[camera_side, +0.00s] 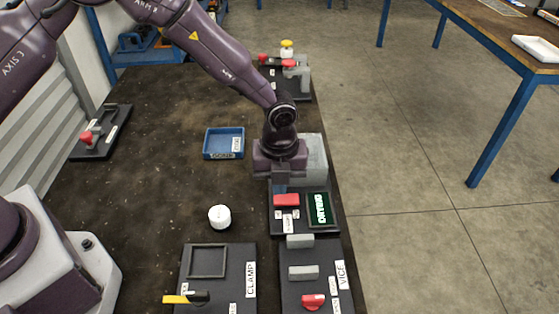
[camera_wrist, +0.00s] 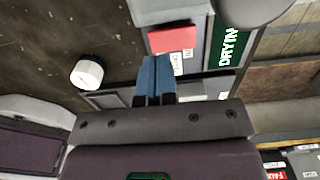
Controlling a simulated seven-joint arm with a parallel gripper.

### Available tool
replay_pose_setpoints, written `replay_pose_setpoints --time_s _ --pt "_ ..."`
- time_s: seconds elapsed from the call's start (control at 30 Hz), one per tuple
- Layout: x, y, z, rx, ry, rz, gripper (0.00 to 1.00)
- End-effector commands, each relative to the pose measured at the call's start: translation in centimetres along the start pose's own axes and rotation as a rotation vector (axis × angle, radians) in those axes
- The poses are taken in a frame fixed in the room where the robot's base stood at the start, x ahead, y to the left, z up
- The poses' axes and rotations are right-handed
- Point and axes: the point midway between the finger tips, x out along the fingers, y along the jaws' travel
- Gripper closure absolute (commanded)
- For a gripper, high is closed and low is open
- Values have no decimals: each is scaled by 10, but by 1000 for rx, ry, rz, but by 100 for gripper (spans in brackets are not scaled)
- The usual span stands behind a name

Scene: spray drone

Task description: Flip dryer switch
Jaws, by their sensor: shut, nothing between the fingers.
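The dryer station (camera_side: 306,224) stands at the right side of the bench, with a grey box behind, a red rocker switch (camera_side: 286,200) and a green lit display (camera_side: 319,209). In the wrist view the red switch (camera_wrist: 172,38) is just beyond my fingertips, and the green display (camera_wrist: 231,40), partly cut off, reads "DRYIN". My gripper (camera_side: 280,184) is above the station, just behind the switch in the side view. Its blue fingers (camera_wrist: 156,62) are shut together with nothing between them. I cannot tell whether the fingers touch the switch.
A white round knob-like piece (camera_side: 219,217) stands on the bench left of the station. The vice board (camera_side: 311,284) and clamp board (camera_side: 217,280) lie in front. A blue tray (camera_side: 224,143) is farther back. The bench between is clear.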

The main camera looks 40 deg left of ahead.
Motion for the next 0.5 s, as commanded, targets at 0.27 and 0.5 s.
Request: replay_pose_setpoints --time_s 0.27,0.5 --pt "26 0 0 1 -1 -1 100" --pt "28 0 0 1 -1 -1 100"
